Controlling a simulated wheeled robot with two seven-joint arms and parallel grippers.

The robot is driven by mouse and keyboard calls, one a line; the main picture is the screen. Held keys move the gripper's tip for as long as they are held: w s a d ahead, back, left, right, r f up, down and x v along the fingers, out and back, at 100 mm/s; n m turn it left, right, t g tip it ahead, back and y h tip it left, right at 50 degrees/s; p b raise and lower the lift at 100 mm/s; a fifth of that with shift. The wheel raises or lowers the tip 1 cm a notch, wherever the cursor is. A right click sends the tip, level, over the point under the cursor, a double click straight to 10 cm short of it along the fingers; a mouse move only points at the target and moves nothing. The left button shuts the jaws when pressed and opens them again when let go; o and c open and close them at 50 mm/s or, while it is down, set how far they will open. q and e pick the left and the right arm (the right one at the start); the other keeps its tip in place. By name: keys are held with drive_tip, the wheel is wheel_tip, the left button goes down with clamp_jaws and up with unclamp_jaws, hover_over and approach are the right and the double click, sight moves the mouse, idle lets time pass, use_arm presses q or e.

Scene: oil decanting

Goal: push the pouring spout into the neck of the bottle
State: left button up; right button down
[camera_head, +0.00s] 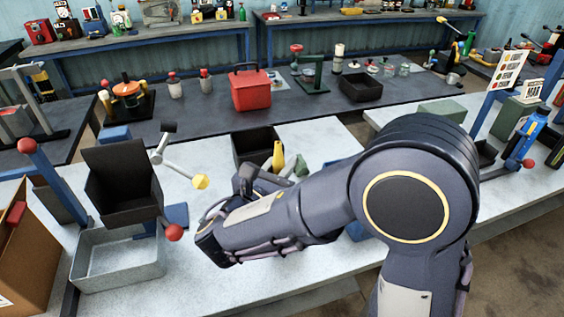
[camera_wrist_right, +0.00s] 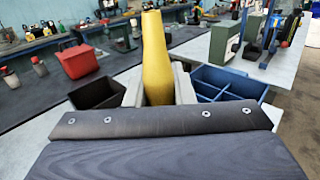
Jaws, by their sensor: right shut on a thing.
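A yellow tapered piece (camera_wrist_right: 155,55), which looks like the pouring spout, stands between the two grey fingers of my right gripper (camera_wrist_right: 158,92) in the right wrist view. The fingers are shut on it, and its narrow end points up. Its tip also shows in the head view (camera_head: 278,154), beyond my right forearm. My right arm hides most of the gripper there. I cannot make out the bottle or its neck in either view, nor what is under the spout. My left gripper is in neither view.
A black open bin (camera_head: 254,148) stands behind the spout. A blue divided tray (camera_wrist_right: 228,82) lies to its right in the wrist view. At left are a grey metal tray (camera_head: 118,278) and a tilted black box (camera_head: 124,183). A red box (camera_head: 251,90) stands on the dark bench behind.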

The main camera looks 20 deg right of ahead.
drive_tip(key=shift+f+b, duration=0.65)
drive_tip(key=shift+f, duration=0.45)
drive_tip(key=c, duration=1.2)
unclamp_jaws()
drive_tip(key=shift+o, duration=0.2)
drive_tip(key=b+v, duration=0.1)
drive_tip(key=v, duration=0.6)
drive_tip(key=shift+s+a, duration=0.25)
drive_tip(key=shift+s, duration=0.05)
